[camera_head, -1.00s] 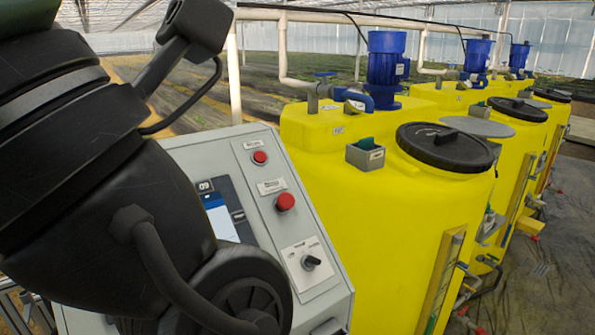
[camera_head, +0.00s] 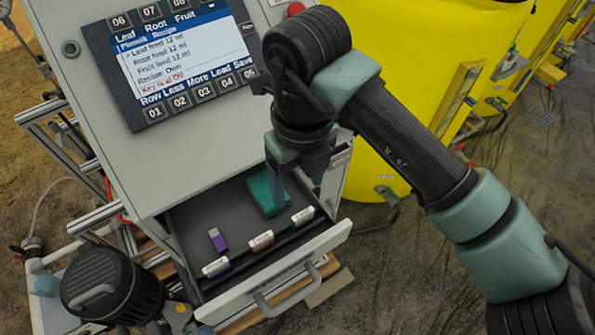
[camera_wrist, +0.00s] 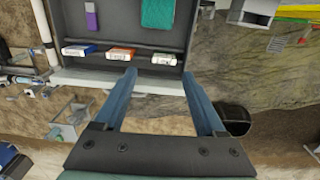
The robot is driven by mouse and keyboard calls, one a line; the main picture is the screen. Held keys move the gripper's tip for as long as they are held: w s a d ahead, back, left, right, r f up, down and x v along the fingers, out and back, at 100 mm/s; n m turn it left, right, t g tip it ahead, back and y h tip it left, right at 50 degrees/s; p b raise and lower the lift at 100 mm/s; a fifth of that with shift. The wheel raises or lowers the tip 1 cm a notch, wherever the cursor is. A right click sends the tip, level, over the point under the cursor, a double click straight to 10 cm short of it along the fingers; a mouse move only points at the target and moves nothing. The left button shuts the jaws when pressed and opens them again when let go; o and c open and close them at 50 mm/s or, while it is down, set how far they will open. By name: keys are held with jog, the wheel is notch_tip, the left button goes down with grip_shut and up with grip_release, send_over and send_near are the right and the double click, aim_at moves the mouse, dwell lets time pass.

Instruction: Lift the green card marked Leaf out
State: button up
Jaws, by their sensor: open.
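An open drawer (camera_head: 281,262) holds three small cards with white labels in a row along its front. The right-hand card (camera_head: 302,216) shows a green edge; its label is too small to read. In the wrist view this card (camera_wrist: 163,58) lies just beyond and between my fingertips. The middle card (camera_head: 260,240) is orange. The left card (camera_head: 216,267) looks dark in the head view and blue in the wrist view (camera_wrist: 80,50). My gripper (camera_wrist: 159,74) is open and empty, pointing at the drawer's front beside the right-hand card.
A teal block (camera_head: 265,194) and a purple piece (camera_head: 217,240) lie behind the cards in the drawer. The drawer has a front handle (camera_head: 290,290). A control panel with a screen (camera_head: 172,57) stands above, with a yellow tank (camera_head: 400,70) to the right.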

aim_at(303, 213)
jog(key=shift+d+f, duration=0.35)
jog(key=shift+d, duration=0.2)
notch_tip(303, 213, down, 9)
jog(key=b, duration=0.7)
jog(key=shift+a+r, duration=0.1)
jog(key=shift+r, duration=0.1)
grip_shut()
notch_tip(303, 213, up, 10)
jog(key=p, duration=0.5)
dwell(0.6)
